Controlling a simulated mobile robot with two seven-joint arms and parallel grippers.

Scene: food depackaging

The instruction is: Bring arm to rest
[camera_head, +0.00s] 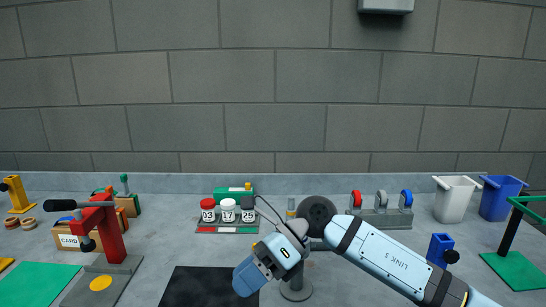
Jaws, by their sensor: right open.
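My right arm comes in from the lower right and bends at a dark round joint near the middle of the bench. Its right gripper (262,213) is open, above the bench in front of the jar row, with its thin dark fingers partly hard to make out. I see nothing held in it. My left gripper is not in view.
Jars with red, white and dark lids stand on a tray (228,230). A black mat (205,287) lies in front. White (455,200) and blue (498,200) bins stand at back right.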

